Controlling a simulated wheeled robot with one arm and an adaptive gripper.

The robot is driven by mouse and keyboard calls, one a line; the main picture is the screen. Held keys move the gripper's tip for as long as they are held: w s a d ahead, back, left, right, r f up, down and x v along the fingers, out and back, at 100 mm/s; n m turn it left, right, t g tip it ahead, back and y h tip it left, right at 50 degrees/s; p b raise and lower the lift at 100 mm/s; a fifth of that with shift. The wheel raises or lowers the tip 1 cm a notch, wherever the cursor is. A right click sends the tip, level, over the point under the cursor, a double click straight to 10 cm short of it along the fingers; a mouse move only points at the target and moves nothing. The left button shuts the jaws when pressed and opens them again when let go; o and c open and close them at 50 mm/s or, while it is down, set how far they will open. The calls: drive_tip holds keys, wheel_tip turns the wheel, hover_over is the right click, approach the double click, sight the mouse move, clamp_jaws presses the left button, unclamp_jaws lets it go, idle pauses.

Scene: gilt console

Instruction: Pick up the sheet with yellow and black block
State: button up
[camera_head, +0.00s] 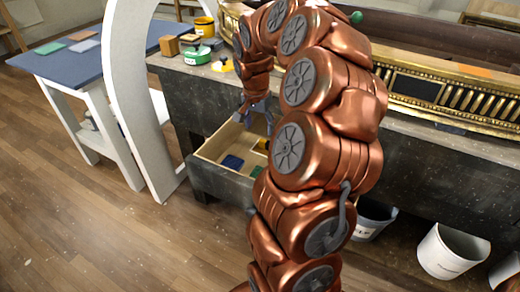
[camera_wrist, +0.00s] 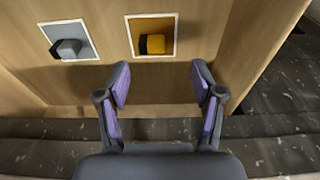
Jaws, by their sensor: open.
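The sheet with the yellow and black block (camera_wrist: 168,22) lies in the open drawer. It is yellow with a white border, and the block (camera_wrist: 155,44) rests on it. Part of it shows in the head view as a yellow patch (camera_head: 262,145), mostly hidden by my arm. My gripper (camera_wrist: 158,82) is open and empty. In the wrist view its purple-padded fingertips appear below the sheet, one on either side of it, apart from it. In the head view my gripper (camera_head: 245,116) is above the drawer.
A grey-blue sheet (camera_wrist: 45,38) with a grey and black block lies left of the yellow one. The wooden drawer (camera_head: 215,148) has raised walls. A white arch (camera_head: 130,90) and blue-topped table (camera_head: 60,60) stand left. A white bucket (camera_head: 448,252) stands on the floor right.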

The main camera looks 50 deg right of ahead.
sight(264, 141)
drive_tip(key=shift+s+d+f, duration=0.1)
drive_tip(key=shift+d+f, duration=0.15)
drive_tip(key=shift+f, duration=0.5)
drive_tip(key=shift+s+d+f, duration=0.1)
drive_tip(key=shift+d+f, duration=0.1)
drive_tip(key=shift+f, duration=0.5)
drive_tip(key=f, duration=0.3)
drive_tip(key=shift+s+d+f, duration=0.15)
drive_tip(key=shift+s+d, duration=0.1)
drive_tip(key=shift+w+d+f, duration=0.1)
drive_tip(key=shift+w+f, duration=0.05)
drive_tip(key=shift+f, duration=0.5)
drive_tip(key=c, duration=0.9)
drive_tip(key=shift+r, duration=0.1)
